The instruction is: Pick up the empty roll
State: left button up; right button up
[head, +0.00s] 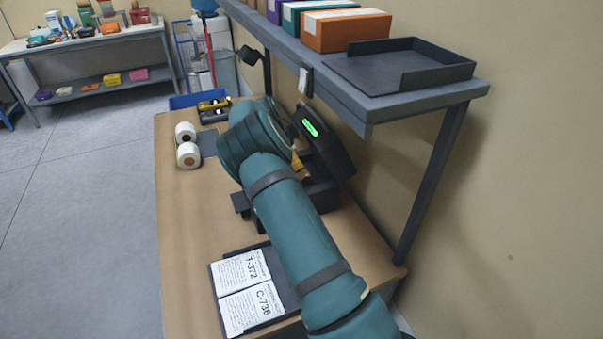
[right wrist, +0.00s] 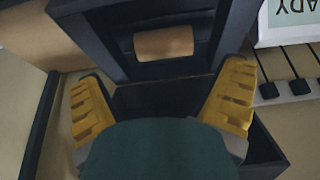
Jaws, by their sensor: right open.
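The empty roll (right wrist: 164,43), a short bare brown cardboard core, sits inside the dark label printer (right wrist: 80,25) in the right wrist view. My right gripper (right wrist: 163,88) has its two yellow fingers spread wide, one on each side below the roll, with nothing between them. The roll lies beyond the fingertips, apart from them. In the head view the printer (head: 327,145) has a green-lit display, and my teal right arm covers part of it. Only a bit of yellow finger (head: 297,160) shows there, and the roll is hidden. My left gripper is not in view.
Two white label rolls (head: 187,154) stand at the table's left edge. A black tray (head: 284,276) with two printed sheets lies in front of the printer. A shelf (head: 330,88) with boxes overhangs the right side. The table's left front (head: 185,240) is clear.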

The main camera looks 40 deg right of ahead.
jog(key=x, duration=0.2)
jog(key=shift+w+f, duration=0.25)
jog(key=shift+f, duration=0.05)
jog(key=shift+s+d+f, duration=0.2)
jog(key=p+x, duration=0.1)
jog(key=x, duration=0.4)
jog(key=shift+w+f, duration=0.1)
jog(key=shift+w, duration=0.05)
jog(key=c, duration=0.5)
jog(key=shift+c, duration=0.2)
